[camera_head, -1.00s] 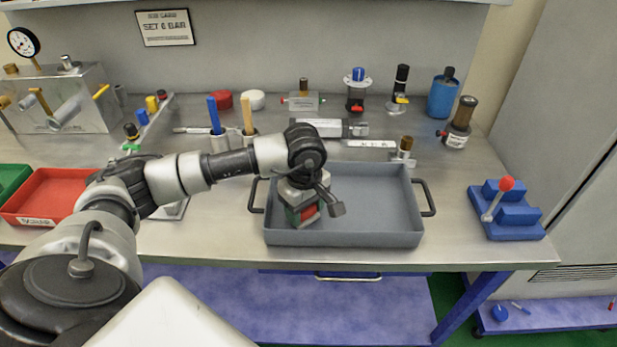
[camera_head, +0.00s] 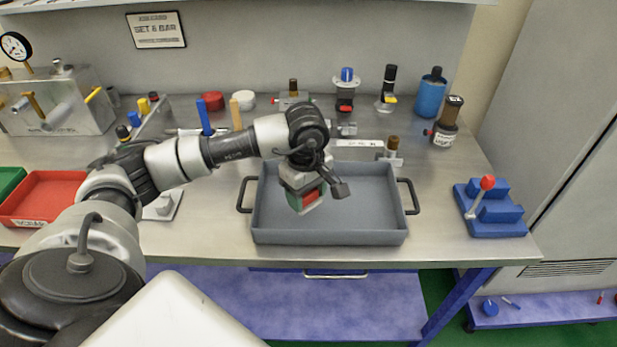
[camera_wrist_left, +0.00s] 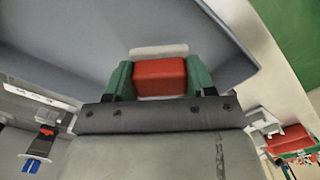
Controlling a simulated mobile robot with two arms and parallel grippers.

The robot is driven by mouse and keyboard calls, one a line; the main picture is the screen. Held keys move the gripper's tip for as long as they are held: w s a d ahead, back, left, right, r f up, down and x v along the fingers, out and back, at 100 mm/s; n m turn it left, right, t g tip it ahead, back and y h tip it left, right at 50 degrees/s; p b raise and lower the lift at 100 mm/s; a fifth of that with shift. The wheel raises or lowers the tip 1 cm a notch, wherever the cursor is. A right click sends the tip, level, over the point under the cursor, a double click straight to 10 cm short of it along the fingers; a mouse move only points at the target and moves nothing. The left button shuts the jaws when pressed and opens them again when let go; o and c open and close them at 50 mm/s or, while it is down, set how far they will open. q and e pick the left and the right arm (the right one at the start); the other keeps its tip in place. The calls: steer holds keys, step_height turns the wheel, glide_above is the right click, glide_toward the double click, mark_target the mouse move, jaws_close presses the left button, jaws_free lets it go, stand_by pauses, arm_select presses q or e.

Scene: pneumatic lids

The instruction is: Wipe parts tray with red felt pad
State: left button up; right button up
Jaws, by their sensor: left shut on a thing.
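The grey parts tray (camera_head: 375,235) with two black side handles stands on the bench top. My left gripper (camera_head: 309,203) is over the left half of the tray, pointing down. It is shut on the red felt pad (camera_head: 312,196), which sits between green fingertips. In the left wrist view the pad (camera_wrist_left: 159,77) is a red block between the two green fingers, with a pale strip along its far edge. The grey tray (camera_wrist_left: 80,35) lies beyond it. I cannot tell whether the pad touches the tray floor. My right gripper is not in view.
A blue fixture with a red-knobbed lever (camera_head: 490,215) stands right of the tray. A red bin (camera_head: 45,195) is at the far left. Fittings and a blue bottle (camera_head: 431,95) line the back. The bench front between tray and blue fixture is clear.

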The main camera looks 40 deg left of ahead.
arm_select(q)
steer(key=shift+r+p, duration=0.7)
steer(key=shift+r, duration=1)
